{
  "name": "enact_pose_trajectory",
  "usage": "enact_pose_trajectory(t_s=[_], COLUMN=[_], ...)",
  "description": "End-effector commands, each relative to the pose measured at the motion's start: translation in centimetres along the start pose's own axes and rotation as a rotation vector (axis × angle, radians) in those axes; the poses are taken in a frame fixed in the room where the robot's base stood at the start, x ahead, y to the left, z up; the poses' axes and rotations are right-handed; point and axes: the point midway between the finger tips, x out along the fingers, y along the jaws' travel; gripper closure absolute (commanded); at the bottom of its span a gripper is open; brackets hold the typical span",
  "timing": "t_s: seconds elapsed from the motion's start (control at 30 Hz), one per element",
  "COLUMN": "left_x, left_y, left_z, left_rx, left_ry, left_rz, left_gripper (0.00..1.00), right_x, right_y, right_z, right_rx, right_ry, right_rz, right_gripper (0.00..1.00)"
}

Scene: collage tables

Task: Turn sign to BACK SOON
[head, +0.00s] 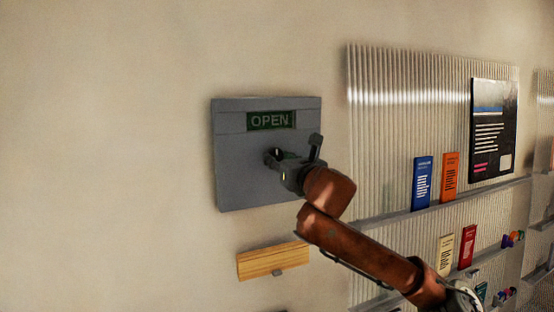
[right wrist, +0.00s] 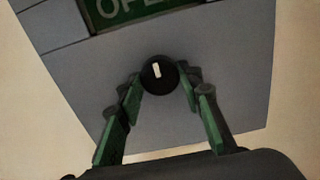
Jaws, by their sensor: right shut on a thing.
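The sign is a grey square panel (head: 235,180) on the wall, with a green window (head: 270,120) near its top that reads OPEN. In the right wrist view the window (right wrist: 140,8) is cut off by the top edge. A round black knob (right wrist: 159,74) with a white mark sits on the panel below the window. The mark stands nearly upright in that view. My right gripper (head: 273,157) is at the panel's middle, and its fingers (right wrist: 160,85) are shut on the knob from both sides. The knob is mostly hidden in the head view. My left gripper is not in view.
A wooden ledge (head: 272,261) is fixed to the wall below the sign. To the right, a ribbed panel (head: 400,120) carries a black poster (head: 494,125) and shelves with blue (head: 422,183) and orange (head: 450,177) cards. The wall left of the sign is bare.

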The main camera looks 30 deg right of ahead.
Motion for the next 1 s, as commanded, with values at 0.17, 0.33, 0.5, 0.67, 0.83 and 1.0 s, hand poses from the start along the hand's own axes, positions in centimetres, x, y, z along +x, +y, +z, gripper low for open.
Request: enact_pose_trajectory(t_s=[0.17,0.33,0.5,0.67,0.83,1.0], left_x=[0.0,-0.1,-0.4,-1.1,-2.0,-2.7], left_y=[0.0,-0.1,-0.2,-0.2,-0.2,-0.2], left_z=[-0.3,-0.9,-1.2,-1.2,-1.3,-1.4], left_rx=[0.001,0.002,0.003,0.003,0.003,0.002], left_ry=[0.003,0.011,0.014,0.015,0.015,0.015], left_rz=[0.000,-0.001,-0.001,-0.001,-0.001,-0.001], left_gripper=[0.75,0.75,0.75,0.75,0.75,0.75], right_x=[0.0,0.0,0.0,0.0,0.0,0.0], right_y=[0.0,0.3,0.1,0.1,0.0,0.0], right_z=[0.0,0.0,0.1,0.1,0.2,0.2], right_rx=[0.000,0.007,0.049,0.139,0.280,0.442], right_ry=[-0.001,-0.001,0.000,0.001,0.000,0.000], right_rz=[0.001,0.003,0.003,0.002,0.001,0.000], right_gripper=[0.91,0.91,0.91,0.91,0.91,0.91])
